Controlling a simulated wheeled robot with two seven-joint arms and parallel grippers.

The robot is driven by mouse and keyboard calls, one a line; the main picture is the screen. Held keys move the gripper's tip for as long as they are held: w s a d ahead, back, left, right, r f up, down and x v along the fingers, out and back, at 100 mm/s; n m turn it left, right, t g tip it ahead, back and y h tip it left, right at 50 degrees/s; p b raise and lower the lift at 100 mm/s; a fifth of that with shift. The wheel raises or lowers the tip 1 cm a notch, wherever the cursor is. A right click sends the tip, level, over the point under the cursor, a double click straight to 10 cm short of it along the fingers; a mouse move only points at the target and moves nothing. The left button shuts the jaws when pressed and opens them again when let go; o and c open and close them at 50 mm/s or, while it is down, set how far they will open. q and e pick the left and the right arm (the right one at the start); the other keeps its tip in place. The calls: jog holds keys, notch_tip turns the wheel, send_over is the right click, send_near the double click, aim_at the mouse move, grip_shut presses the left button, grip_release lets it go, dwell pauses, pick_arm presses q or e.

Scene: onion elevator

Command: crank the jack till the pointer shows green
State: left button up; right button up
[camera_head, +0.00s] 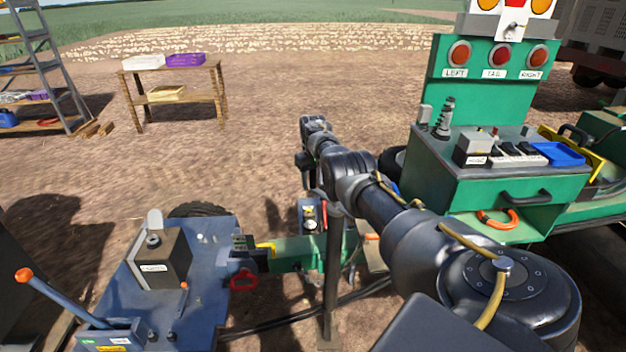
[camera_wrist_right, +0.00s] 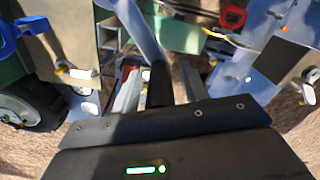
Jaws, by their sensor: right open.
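A dark upright post (camera_head: 332,265), which looks like the jack, stands beside the green drawbar (camera_head: 300,251) in the head view, with its top hidden behind my right arm. I cannot make out the crank or the pointer with its colours. My right arm reaches from the lower right over the drawbar, hiding part of it. In the right wrist view my right gripper (camera_wrist_right: 158,92) is open, its two grey fingers on either side of a dark bar. I cannot tell whether they touch it. My left gripper does not show.
The blue tractor deck (camera_head: 205,262) is at the left, with an orange-knobbed lever (camera_head: 24,275). The green machine (camera_head: 520,190) with lamps and a blue tray (camera_head: 558,154) stands close on the right. A wooden table (camera_head: 172,72) stands farther back on open soil.

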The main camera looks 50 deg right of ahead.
notch_tip(320, 180, up, 11)
jog(key=p, duration=1)
jog(key=shift+f, duration=0.2)
jog(key=shift+f, duration=0.1)
